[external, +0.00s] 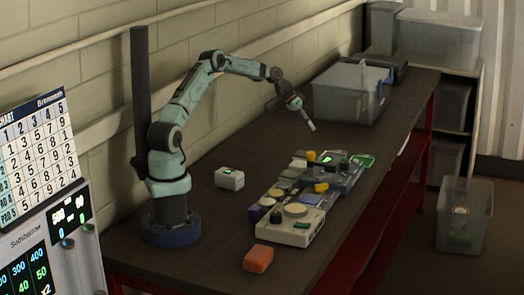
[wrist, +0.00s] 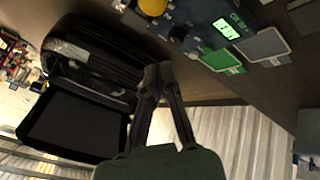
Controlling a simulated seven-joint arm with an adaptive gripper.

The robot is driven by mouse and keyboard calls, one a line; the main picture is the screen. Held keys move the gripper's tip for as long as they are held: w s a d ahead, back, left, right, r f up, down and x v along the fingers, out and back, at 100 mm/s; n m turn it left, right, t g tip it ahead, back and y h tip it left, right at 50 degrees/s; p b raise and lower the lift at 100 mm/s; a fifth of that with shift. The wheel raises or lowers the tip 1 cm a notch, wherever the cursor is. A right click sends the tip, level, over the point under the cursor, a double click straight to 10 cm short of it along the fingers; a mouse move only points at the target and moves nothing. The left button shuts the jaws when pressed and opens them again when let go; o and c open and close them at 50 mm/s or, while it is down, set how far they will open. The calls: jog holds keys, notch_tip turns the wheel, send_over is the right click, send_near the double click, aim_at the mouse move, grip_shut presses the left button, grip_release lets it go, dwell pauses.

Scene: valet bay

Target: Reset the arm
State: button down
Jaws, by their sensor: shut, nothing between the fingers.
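My arm, pale green with dark joints, stands on a blue base at the near left of the bench and reaches over it in the external view. My gripper (external: 309,124) points down and to the right, above the bench and behind the cluster of devices. In the wrist view my gripper (wrist: 158,72) has its two dark fingers together at the tips, with nothing between them. No object hangs from it.
A white box (external: 229,178) and an orange block (external: 258,259) stand apart. A clear bin (external: 345,95) stands behind. The wrist view shows an open black case (wrist: 75,125).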

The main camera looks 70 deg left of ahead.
dwell(0.5)
jog(key=d+r+m, duration=0.4)
jog(key=d+r, duration=1.2)
jog(key=s+d+r+m+y, duration=0.1)
jog(key=s+d+r, duration=0.1)
jog(key=s+d, duration=0.15)
jog(key=s+d+r+y, duration=0.1)
jog(key=s+d+r, duration=0.15)
jog(key=s, duration=0.25)
jog(key=s+d+f+g+y, duration=0.1)
jog(key=s, duration=1.1)
jog(key=s+a+f+n+g+y, duration=0.1)
jog(key=s+a+f+n+g, duration=0.1)
jog(key=s+f, duration=0.3)
jog(key=s+a+f+n+g+y, duration=0.1)
jog(key=s+f, duration=0.5)
jog(key=s, duration=0.7)
jog(key=shift+a+f+n+g, duration=0.15)
jog(key=shift+a+n+g, duration=0.65)
jog(key=shift+a+g, duration=0.3)
